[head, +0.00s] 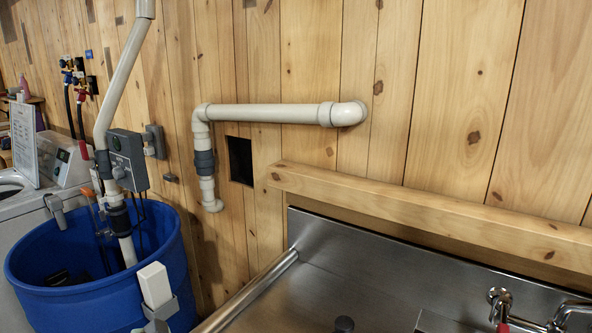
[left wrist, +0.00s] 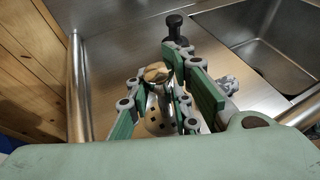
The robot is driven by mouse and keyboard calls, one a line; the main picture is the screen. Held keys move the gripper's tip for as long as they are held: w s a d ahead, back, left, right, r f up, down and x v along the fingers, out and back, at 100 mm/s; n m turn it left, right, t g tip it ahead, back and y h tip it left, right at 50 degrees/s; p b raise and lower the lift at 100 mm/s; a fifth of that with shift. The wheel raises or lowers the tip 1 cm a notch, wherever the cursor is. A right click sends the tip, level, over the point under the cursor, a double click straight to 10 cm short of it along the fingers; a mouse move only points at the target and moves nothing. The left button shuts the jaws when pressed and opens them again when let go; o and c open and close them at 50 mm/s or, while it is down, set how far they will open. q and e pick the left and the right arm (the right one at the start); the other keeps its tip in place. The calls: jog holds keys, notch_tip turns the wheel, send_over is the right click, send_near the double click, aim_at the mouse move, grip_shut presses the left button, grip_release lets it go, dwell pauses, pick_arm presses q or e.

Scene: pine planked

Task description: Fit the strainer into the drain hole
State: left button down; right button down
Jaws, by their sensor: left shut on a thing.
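In the left wrist view, my left gripper (left wrist: 160,85), with green pads, is shut on the strainer (left wrist: 157,124). The strainer is a small metal piece with dark holes, partly hidden between the fingers. It is held over or near the steel counter (left wrist: 115,60); I cannot tell the gap beneath it. A steel sink basin (left wrist: 255,45) lies to the right of the gripper. The drain hole cannot be made out in either view. Neither gripper shows in the head view.
A black knobbed object (left wrist: 174,28) stands on the counter beyond the gripper; a dark piece also shows in the head view (head: 344,324). A tap (head: 503,303) is at the right. A rounded steel rail (head: 245,292) edges the counter. A blue tub (head: 85,305) stands left.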

pick_arm(q)
jog(key=s+a, duration=0.1)
jog(key=a, duration=0.1)
jog(key=s+a+f, duration=0.1)
jog(key=s+a, duration=0.1)
jog(key=a, duration=0.1)
jog(key=s+a, duration=0.2)
jog(key=shift+a+f, duration=0.25)
jog(key=shift+a, duration=0.05)
